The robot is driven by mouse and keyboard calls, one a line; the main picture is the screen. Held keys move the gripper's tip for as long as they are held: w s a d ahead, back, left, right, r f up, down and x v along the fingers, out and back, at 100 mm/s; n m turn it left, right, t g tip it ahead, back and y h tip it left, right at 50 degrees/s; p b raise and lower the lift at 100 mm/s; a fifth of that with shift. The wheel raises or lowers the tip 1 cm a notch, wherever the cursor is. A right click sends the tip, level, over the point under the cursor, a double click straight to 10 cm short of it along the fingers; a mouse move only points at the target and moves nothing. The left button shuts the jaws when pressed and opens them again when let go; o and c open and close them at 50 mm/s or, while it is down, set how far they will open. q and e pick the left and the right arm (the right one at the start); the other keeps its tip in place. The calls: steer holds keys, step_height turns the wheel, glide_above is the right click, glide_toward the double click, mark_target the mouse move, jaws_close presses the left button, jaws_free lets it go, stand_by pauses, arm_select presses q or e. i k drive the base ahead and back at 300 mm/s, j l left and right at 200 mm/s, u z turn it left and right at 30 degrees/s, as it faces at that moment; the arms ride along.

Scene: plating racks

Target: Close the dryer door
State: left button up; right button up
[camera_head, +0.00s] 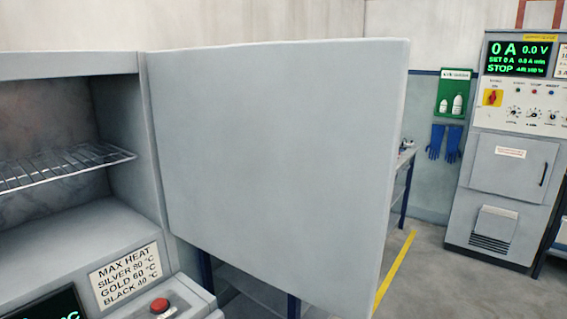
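The dryer door (275,160) is a large flat grey panel, swung wide open to the right of the dryer. Its left edge meets the dryer's right front post (150,150), and its free edge is at the right. The dryer body (60,65) stands at the left with its chamber open. A wire rack (65,168) inside the chamber looks empty in the part I see. Neither of my grippers is in view.
Below the chamber are a heat label (126,277), a red button (159,305) and a display (45,306). A control cabinet (510,165) stands at the far right. Blue gloves (445,143) hang on the back wall. Floor is clear beyond the yellow line (395,270).

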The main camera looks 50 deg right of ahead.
mark_target(278, 161)
steer(key=l+u, duration=0.1)
steer(key=l, duration=0.45)
steer(key=k+l+u, duration=0.1)
steer(key=l, duration=0.95)
steer(key=k+l+u, duration=0.15)
steer(key=l, duration=0.4)
steer(key=k+l+u, duration=0.1)
steer(key=l, duration=0.45)
